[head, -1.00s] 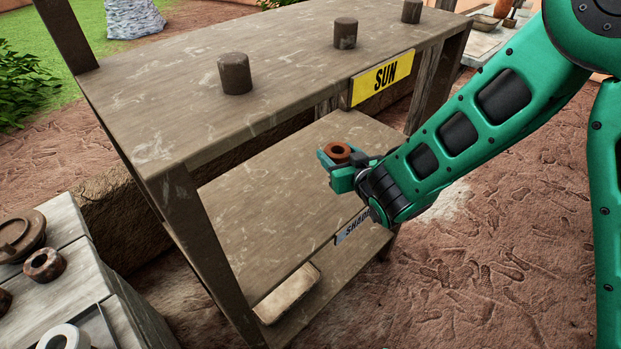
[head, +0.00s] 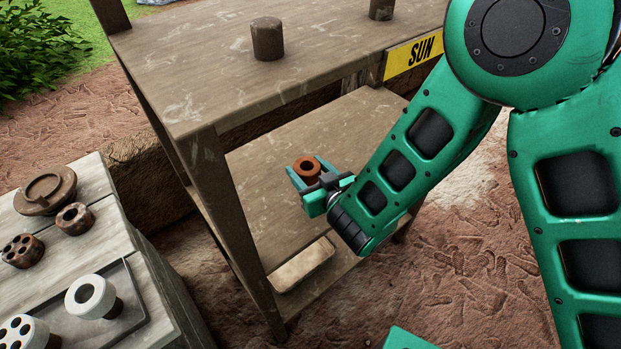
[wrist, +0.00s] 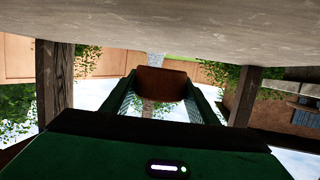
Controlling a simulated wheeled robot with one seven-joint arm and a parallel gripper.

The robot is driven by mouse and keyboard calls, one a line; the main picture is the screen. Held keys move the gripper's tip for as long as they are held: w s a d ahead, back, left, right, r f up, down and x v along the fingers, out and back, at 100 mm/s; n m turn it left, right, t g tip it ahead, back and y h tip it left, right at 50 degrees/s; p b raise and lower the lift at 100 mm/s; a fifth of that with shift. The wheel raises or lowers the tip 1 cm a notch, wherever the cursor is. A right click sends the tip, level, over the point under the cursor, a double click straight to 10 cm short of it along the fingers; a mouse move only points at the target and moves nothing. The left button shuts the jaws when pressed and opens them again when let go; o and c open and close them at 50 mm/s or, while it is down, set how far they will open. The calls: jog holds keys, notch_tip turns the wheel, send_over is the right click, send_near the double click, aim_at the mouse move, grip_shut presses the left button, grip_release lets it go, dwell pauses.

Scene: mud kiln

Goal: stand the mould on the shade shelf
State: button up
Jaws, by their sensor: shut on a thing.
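The mould, a small reddish-brown piece with a round hole in its top (head: 307,169), is upright between the fingers of my gripper (head: 309,174). In the wrist view the mould (wrist: 160,84) shows as a brown block between the two green fingers. My gripper is shut on it, over the shade shelf (head: 262,172), the lower board of the wooden rack. The wrist view looks upside down, with a board (wrist: 170,22) along its top; a narrow gap shows between board and mould. The shade label is hidden behind my gripper and arm.
The upper shelf (head: 200,95) overhangs, with dark cylinders (head: 267,38) and a yellow SUN sign (head: 413,54). A rack leg (head: 240,235) stands left of my gripper. A pale block (head: 302,265) lies lower down. A bench (head: 150,270) with several moulds is at left.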

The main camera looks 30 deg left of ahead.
aim_at(307, 181)
jog(key=shift+w+f, duration=0.1)
jog(key=shift+f, duration=2.05)
jog(key=shift+f, duration=0.2)
jog(key=o, duration=1.3)
